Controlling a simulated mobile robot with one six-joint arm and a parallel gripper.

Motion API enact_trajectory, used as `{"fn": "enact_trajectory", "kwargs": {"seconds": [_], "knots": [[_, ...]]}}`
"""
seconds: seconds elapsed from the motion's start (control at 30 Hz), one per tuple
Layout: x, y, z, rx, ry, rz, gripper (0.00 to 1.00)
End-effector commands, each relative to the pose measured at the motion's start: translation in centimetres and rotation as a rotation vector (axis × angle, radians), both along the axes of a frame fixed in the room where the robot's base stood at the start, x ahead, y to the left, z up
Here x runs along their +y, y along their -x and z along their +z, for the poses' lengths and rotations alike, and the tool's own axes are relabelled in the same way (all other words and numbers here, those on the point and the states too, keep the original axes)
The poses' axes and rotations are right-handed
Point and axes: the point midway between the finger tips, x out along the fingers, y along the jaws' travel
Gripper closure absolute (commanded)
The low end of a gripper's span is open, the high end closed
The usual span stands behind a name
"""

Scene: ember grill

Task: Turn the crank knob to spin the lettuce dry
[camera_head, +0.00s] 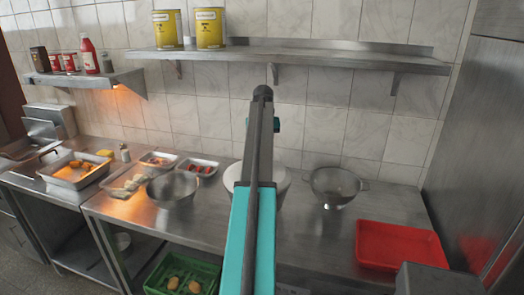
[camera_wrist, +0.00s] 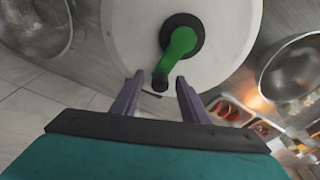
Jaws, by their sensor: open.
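In the wrist view a white round spinner lid (camera_wrist: 225,50) fills the top middle. A green crank (camera_wrist: 182,44) runs from its dark hub down to a dark knob (camera_wrist: 160,82). My gripper (camera_wrist: 158,80) is open, its two fingers apart with the knob between or just beyond their tips; I cannot tell whether they touch it. In the head view my arm hides most of the spinner (camera_head: 229,178) on the counter; only its white edges show at both sides. The crank and knob are hidden there.
A colander (camera_head: 335,187) stands right of the spinner, a steel bowl (camera_head: 172,190) left. A red tray (camera_head: 400,246) lies at the counter's right. Small trays of food (camera_head: 197,168) sit behind the bowl. A shelf (camera_head: 300,58) with two yellow cans hangs above.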

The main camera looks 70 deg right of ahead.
Motion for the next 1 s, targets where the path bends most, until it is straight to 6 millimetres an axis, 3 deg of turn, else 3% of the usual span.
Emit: {"fn": "enact_trajectory", "kwargs": {"seconds": [0.27,0.5,0.77,1.0], "knots": [[0.0,0.0,0.0,0.0,0.0,0.0,0.61],[0.0,0.0,0.0,0.0,0.0,0.0,1.0],[0.0,0.1,0.0,0.0,0.0,0.0,1.0],[0.4,1.6,0.0,0.0,0.0,0.0,1.0]]}}
